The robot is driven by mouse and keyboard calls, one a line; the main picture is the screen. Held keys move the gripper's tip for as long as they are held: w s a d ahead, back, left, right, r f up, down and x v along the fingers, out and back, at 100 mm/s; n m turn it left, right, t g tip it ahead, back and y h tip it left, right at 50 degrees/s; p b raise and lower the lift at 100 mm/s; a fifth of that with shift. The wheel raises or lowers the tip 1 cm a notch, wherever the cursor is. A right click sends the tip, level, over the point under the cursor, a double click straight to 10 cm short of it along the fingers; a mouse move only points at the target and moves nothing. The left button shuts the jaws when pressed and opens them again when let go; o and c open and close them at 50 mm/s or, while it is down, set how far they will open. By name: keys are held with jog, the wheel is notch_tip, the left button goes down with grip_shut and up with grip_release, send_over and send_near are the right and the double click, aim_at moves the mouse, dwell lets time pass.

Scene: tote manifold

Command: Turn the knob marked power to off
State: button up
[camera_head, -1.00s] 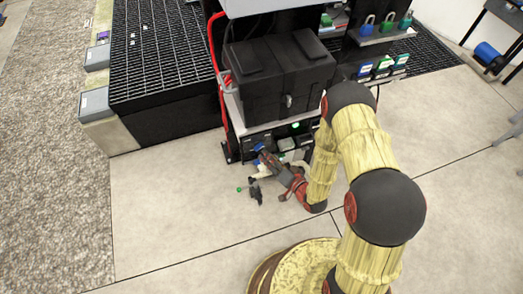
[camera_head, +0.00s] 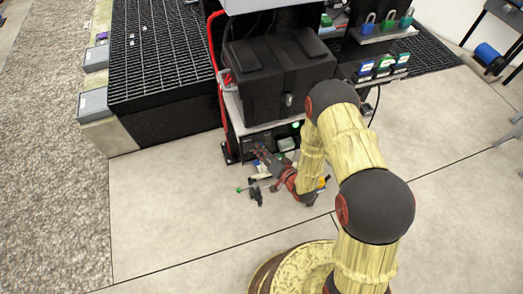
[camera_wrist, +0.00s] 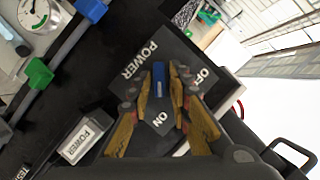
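The power knob (camera_wrist: 159,80) is a blue bar on a dark grey plate (camera_wrist: 180,52) lettered POWER, ON and OFF in the wrist view. The bar's long axis runs toward the ON lettering, with a pale mark near that end. OFF is to its right. My gripper (camera_wrist: 160,76) has one finger on each side of the knob, with what look like narrow gaps, so it stands open around it. In the head view my gripper (camera_head: 260,151) is at the low panel front under the black case, and it hides the knob.
A green block (camera_wrist: 38,73), a white block lettered POWER (camera_wrist: 83,139) and a gauge (camera_wrist: 38,14) are left of the plate in the wrist view. The black case (camera_head: 278,75) overhangs the panel, and a red hose (camera_head: 215,60) runs beside it. Open floor (camera_head: 170,210) lies in front.

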jog(key=shift+d, duration=0.1)
grip_shut()
dwell(0.3)
jog(key=n+h, duration=0.2)
jog(key=n, duration=0.2)
jog(key=n+t+h+b, duration=0.1)
jog(key=n+h, duration=0.2)
jog(key=n, duration=0.1)
jog(key=a+n+t+h+b, duration=0.1)
jog(key=n+h, duration=0.1)
jog(key=n, duration=0.2)
jog(key=shift+s+h, duration=0.1)
jog(key=shift+h, duration=0.3)
dwell(0.3)
jog(key=shift+n, duration=0.3)
dwell(0.3)
jog(key=shift+o, duration=2.2)
grip_release()
jog(key=shift+s, duration=0.1)
